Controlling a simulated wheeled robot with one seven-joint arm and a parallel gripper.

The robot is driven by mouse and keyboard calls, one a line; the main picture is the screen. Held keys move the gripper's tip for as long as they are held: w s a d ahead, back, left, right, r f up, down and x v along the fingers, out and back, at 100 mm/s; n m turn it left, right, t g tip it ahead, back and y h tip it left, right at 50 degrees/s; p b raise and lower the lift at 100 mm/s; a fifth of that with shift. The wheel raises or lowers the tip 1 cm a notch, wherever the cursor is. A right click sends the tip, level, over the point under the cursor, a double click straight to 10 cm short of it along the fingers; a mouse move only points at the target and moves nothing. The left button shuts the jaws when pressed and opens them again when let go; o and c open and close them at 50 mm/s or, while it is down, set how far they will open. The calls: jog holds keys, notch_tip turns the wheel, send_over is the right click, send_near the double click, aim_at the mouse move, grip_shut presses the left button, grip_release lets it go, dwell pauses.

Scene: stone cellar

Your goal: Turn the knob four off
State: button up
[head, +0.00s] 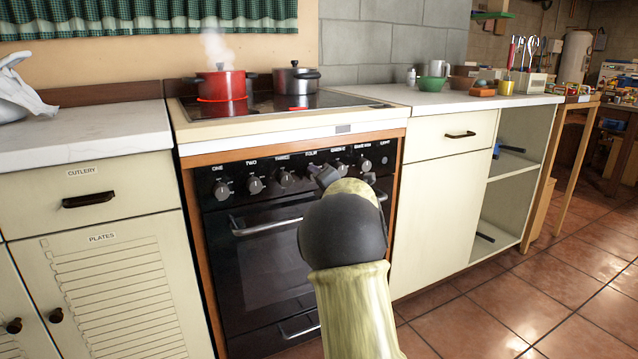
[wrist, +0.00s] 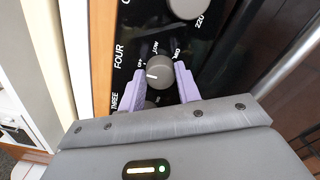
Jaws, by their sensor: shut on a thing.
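Knob four (wrist: 163,70) is a round dark grey knob with a white mark, beside the word FOUR on the black panel in the wrist view. Its white mark points left in the picture, close to the OFF label; LOW and MED are printed further around. My gripper (wrist: 161,76) has its two lilac fingers on either side of the knob, shut on it. In the head view my gripper (head: 324,177) is at the oven panel (head: 235,170) below the word FOUR and hides most of the knob.
The oven handle (head: 265,228) sticks out below.

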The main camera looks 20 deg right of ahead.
jog(key=shift+f, duration=0.15)
jog(key=o, duration=1)
jog(key=shift+s, duration=0.15)
jog(key=s+p, duration=0.1)
jog(key=s, duration=0.4)
jog(key=s+p, duration=0.2)
jog(key=s, duration=0.4)
jog(key=s+p, duration=0.1)
jog(key=s, duration=0.5)
jog(key=shift+d, duration=0.3)
